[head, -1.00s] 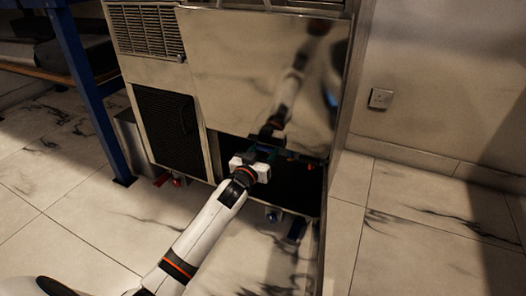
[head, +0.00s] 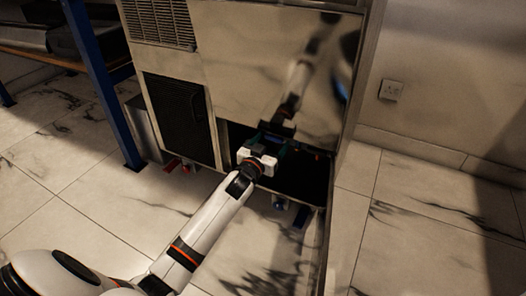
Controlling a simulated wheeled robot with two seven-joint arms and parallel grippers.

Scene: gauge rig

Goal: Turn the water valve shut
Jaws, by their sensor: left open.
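My left gripper (head: 274,141) reaches to the mouth of the dark low opening (head: 302,174) in the front of a steel machine. Its fingers are dark against the dark opening, and I see nothing held between them. A small orange-red spot (head: 317,156) shows inside the opening, right of the gripper. It may be part of the water valve, but it is too small and dim to tell. The gripper and wrist hide part of the opening's left side. My right gripper is not in view.
The machine's shiny steel panel (head: 250,60) hangs above the opening and reflects my arm. A black grille (head: 180,115) is to the left. Small red parts (head: 173,164) show low under the machine. A blue table leg (head: 105,85) stands left. The marble floor at right is clear.

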